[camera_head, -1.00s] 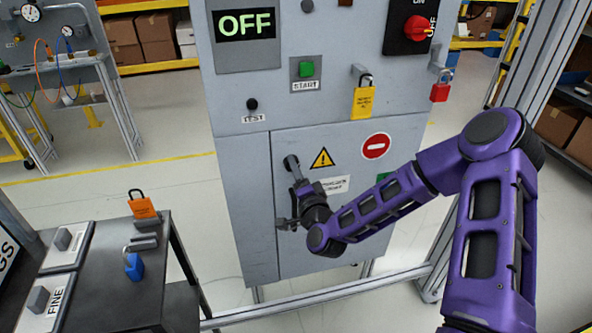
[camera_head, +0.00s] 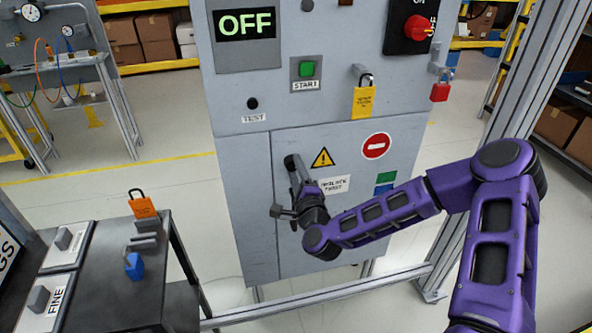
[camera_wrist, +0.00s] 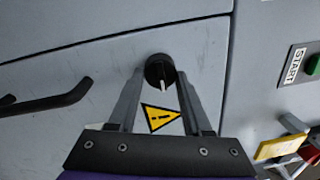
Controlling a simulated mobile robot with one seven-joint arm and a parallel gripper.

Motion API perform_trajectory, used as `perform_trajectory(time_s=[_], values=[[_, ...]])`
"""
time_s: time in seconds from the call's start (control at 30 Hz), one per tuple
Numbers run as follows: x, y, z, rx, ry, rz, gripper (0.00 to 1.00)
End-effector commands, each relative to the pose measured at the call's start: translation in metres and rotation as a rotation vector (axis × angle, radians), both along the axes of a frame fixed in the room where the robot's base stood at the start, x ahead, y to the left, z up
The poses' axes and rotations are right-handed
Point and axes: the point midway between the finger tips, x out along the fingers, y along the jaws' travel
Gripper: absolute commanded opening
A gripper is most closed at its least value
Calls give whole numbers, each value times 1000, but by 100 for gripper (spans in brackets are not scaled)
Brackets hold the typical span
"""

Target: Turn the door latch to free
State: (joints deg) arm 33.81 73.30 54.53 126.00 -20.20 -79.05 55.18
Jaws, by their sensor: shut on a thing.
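The door latch is a round black knob (camera_wrist: 159,70) with a pale pointer on the grey cabinet door (camera_head: 345,240). The pointer is toward the bottom of the wrist view, slightly to the right. My gripper (camera_wrist: 160,78) has one finger on each side of the knob and is shut on it. In the head view my gripper (camera_head: 294,168) reaches up to the latch (camera_head: 290,161) at the door's upper left, and its fingers partly cover the latch.
A dark bar handle (camera_wrist: 48,105) is on the door in the wrist view. A dark side table (camera_head: 110,285) stands at lower left.

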Motion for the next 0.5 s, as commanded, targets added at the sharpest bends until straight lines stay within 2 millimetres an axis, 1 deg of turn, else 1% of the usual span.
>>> perform_trajectory(time_s=[0.47,0.5], values=[[0,0,0,14,3,0,0],[0,0,0,14,3,0,56]])
